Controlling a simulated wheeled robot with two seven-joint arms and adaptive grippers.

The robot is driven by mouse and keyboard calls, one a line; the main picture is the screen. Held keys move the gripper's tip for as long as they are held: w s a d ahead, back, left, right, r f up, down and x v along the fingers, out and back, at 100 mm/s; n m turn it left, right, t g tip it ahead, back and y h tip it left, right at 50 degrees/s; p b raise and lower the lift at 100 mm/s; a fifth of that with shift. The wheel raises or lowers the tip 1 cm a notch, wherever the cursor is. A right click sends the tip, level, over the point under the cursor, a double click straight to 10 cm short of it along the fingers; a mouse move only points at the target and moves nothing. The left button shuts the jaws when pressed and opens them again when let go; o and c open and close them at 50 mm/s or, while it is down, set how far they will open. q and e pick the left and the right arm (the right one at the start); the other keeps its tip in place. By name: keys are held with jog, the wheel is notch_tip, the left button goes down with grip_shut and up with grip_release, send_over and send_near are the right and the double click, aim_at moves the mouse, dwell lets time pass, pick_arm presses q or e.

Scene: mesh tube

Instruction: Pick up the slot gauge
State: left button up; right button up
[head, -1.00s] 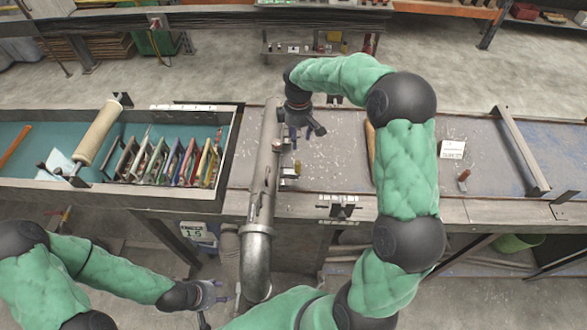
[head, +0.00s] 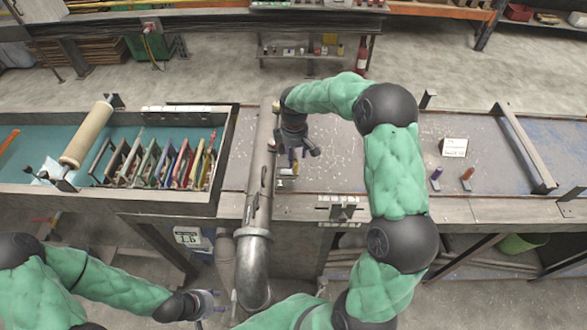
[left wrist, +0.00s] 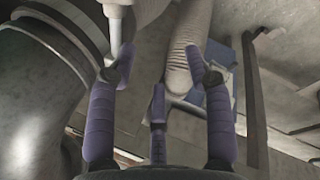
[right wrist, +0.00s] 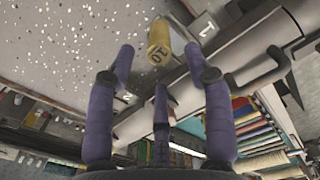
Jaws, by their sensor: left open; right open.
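No object in view is plainly labelled as the slot gauge. A yellow cylinder marked 10 (right wrist: 159,42) shows in the right wrist view, beyond and between my fingertips, and may be it. My right gripper (head: 298,160) is open and empty, just right of the big grey pipe, above small metal fittings (head: 287,183); its fingers also show in the right wrist view (right wrist: 162,75). The yellow cylinder is apart from the fingers. My left gripper (head: 215,302) is open and empty, low beside the pipe's bent lower end; it also shows in the left wrist view (left wrist: 160,70).
The grey pipe (head: 262,200) crosses the bench front. A teal-lined tray (head: 225,150) with several coloured frames and a roller (head: 88,135) lies left. A purple-topped peg (head: 436,178), an orange-topped peg (head: 467,174) and a small sign (head: 454,147) stand right of my arm. A metal rail (head: 524,150) lies further right.

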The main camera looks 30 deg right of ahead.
aim_at(295, 161)
jog(key=shift+s+f, duration=0.2)
jog(key=shift+f, duration=2.45)
grip_shut()
